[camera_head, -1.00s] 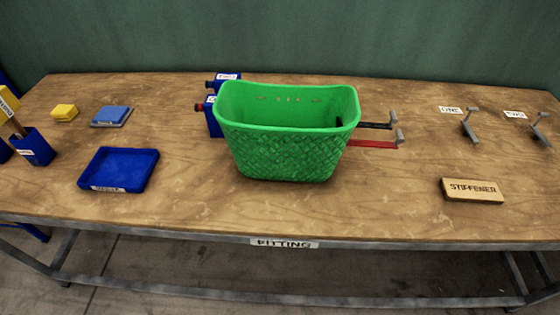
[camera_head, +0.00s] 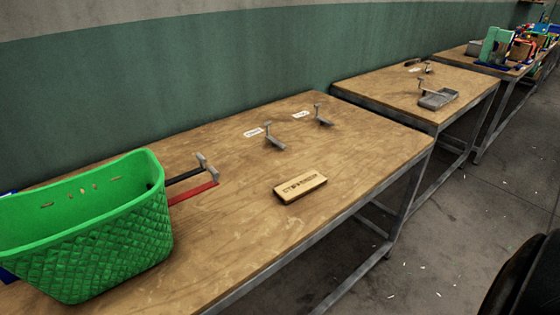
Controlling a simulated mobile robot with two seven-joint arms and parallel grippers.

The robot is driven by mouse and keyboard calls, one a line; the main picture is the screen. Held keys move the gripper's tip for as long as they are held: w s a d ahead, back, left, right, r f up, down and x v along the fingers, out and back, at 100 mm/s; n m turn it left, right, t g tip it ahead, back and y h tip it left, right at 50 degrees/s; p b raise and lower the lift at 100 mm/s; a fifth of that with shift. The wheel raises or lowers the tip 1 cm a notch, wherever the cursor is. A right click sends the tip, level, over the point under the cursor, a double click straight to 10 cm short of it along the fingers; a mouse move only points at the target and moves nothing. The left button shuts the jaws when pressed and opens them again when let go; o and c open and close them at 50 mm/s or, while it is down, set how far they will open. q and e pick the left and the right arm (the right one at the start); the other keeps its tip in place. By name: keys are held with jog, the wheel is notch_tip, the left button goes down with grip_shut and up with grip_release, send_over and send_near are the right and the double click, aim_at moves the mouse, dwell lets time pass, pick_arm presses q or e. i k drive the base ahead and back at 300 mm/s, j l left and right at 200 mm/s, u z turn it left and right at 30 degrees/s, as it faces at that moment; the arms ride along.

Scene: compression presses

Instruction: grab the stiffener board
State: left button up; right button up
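The stiffener board (camera_head: 300,188) is a small tan wooden block with dark lettering on its top. It lies flat on the wooden table (camera_head: 235,235), near the front edge and right of the green basket. Nothing touches it. Neither of my grippers shows in the head view.
A green basket (camera_head: 95,235) stands at the left, with a black-and-red-handled tool (camera_head: 195,185) beside it. Two small grey metal brackets (camera_head: 275,142) stand by labels behind the board. Further tables (camera_head: 415,85) stand to the right. A dark rounded shape (camera_head: 525,280) is at lower right.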

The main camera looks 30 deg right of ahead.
aim_at(288, 191)
jog(key=z, duration=1.3)
